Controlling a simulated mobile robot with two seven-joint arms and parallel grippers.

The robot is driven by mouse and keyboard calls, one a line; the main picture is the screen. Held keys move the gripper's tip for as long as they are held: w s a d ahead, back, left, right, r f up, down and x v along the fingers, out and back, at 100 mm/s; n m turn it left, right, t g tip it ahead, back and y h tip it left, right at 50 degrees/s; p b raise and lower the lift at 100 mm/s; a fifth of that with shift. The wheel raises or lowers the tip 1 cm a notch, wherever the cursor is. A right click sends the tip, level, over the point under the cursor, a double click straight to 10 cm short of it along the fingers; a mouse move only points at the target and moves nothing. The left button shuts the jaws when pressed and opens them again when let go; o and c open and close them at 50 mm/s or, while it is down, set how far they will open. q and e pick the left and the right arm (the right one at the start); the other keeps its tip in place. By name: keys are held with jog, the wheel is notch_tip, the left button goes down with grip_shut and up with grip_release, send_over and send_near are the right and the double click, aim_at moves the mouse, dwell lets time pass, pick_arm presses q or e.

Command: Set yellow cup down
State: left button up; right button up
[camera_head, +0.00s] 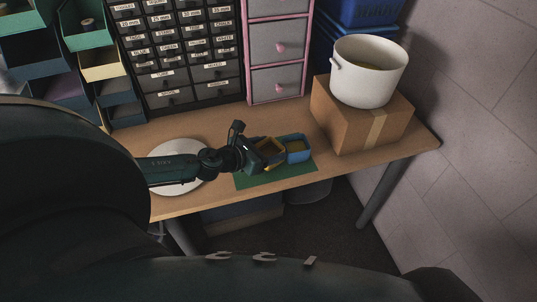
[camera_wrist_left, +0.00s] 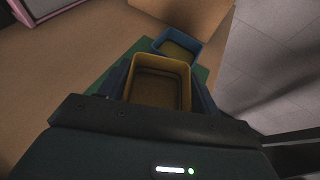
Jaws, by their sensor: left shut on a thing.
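My left gripper (camera_head: 262,154) reaches in over the table and is shut on a yellow cup (camera_head: 270,146). In the left wrist view the yellow cup (camera_wrist_left: 160,82) is squarish with an open top, held between the two fingers. It is over or on a green mat (camera_head: 246,181); I cannot tell whether its base touches. A blue cup (camera_head: 297,147) of similar shape stands on the mat just to the right, and it also shows beyond the yellow cup in the left wrist view (camera_wrist_left: 181,45). My right gripper is not in view.
A white plate (camera_head: 177,184) lies on the table under my left arm. A cardboard box (camera_head: 350,125) with a white pot (camera_head: 372,77) on it stands at the right. Small drawers (camera_head: 178,50) and a pink-framed drawer unit (camera_head: 278,50) line the back. The table's front edge is close to the mat.

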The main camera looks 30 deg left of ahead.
pick_arm(q)
jog(key=shift+f, duration=0.75)
jog(key=shift+r, duration=0.1)
jog(key=o, duration=1)
